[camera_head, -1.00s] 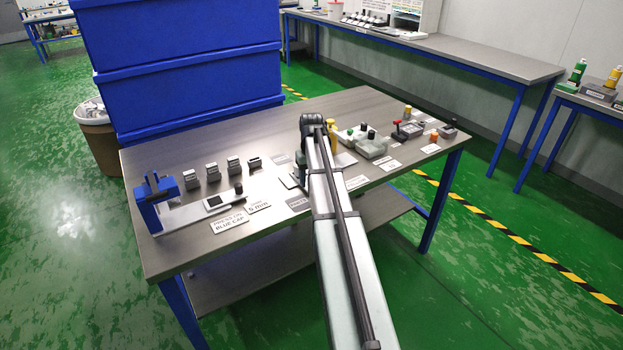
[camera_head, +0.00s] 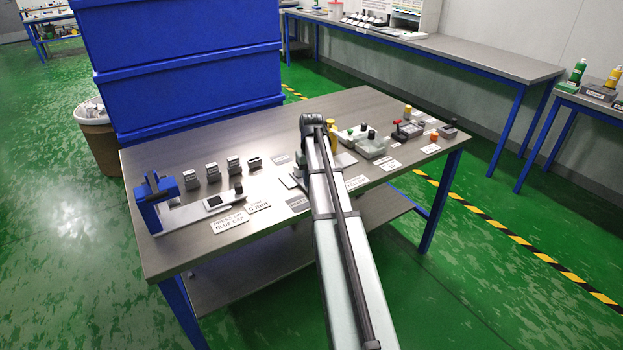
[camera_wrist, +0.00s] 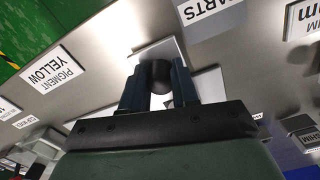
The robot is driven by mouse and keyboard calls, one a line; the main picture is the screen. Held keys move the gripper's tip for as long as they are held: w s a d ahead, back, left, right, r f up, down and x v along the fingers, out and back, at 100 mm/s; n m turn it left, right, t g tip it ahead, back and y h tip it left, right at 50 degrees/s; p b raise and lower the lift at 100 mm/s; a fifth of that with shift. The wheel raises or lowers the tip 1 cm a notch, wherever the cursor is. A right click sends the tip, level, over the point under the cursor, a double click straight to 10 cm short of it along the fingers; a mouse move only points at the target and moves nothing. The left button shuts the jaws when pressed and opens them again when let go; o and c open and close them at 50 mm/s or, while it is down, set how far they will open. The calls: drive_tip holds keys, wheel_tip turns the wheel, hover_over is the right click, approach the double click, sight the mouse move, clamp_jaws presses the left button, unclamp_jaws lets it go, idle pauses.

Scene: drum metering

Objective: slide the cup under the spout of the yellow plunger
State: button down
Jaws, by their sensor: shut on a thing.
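In the wrist view my gripper (camera_wrist: 160,88) is shut on a dark round thing, which I take to be the cup (camera_wrist: 159,74). It stands at or over a pale square plate (camera_wrist: 150,52); I cannot tell whether it touches the plate. In the head view my arm hides the cup and the fingertips. The yellow plunger (camera_head: 332,128) shows just right of my arm, partly hidden by it. Its spout cannot be made out in either view. A "PIGMENT YELLOW" label (camera_wrist: 48,78) lies left of the gripper in the wrist view.
Grey blocks with dark knobs (camera_head: 371,146) and a red-topped unit (camera_head: 407,129) stand on the table to the right. A blue press fixture (camera_head: 158,198) and several small grey blocks (camera_head: 212,171) stand to the left. Blue crates (camera_head: 185,70) rise behind the table.

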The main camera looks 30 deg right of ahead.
drive_tip(key=d, duration=2)
drive_tip(key=shift+d, duration=0.3)
drive_tip(key=c, duration=1.2)
unclamp_jaws()
drive_tip(key=shift+d, duration=0.15)
drive_tip(key=o, duration=0.3)
drive_tip(key=shift+o, duration=0.2)
drive_tip(key=shift+a, duration=0.2)
wheel_tip(320, 180, up, 14)
